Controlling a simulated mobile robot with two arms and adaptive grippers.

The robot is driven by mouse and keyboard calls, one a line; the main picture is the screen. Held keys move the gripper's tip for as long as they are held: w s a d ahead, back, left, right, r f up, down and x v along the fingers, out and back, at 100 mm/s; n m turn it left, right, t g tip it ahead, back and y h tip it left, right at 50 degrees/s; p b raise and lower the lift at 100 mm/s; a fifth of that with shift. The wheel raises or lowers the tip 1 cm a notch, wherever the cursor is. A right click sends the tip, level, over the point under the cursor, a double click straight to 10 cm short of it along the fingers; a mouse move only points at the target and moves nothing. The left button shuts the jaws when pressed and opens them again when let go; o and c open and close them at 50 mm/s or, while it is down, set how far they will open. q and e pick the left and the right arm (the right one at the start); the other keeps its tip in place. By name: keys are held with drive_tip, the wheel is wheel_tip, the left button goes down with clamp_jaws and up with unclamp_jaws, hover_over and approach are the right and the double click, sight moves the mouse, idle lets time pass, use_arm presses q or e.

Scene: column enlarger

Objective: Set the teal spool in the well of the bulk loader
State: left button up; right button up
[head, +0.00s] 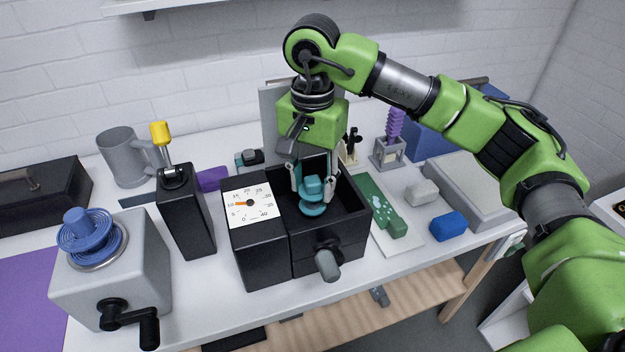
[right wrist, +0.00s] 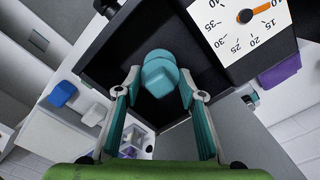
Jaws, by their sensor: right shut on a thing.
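The teal spool (head: 313,209) is inside the open well of the black bulk loader (head: 345,240). The loader has a white dial face on its left part and a grey knob at its front. My right gripper (head: 312,188) reaches down into the well from above, shut on the spool. In the right wrist view the spool (right wrist: 159,73) sits between the two teal-padded fingertips (right wrist: 160,90), over the dark well. I cannot tell whether the spool touches the well floor. My left gripper is not in view.
A grey box with a blue coil and crank (head: 110,275) and a tall black box (head: 186,215) stand to the left. A green card (head: 375,200), a blue block (head: 448,226) and a grey slab (head: 468,185) lie to the right. A grey panel (head: 270,125) stands behind the loader.

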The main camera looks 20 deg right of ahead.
drive_tip(key=shift+f+b, duration=1.2)
drive_tip(key=shift+f, duration=0.25)
idle(0.5)
idle(0.4)
drive_tip(key=o, duration=1.1)
drive_tip(key=shift+r, duration=0.1)
drive_tip(key=shift+r+p, duration=1.95)
drive_tip(key=shift+r, duration=1.45)
drive_tip(key=shift+r, duration=0.1)
wheel_tip(320, 180, up, 12)
drive_tip(key=shift+f, duration=0.1)
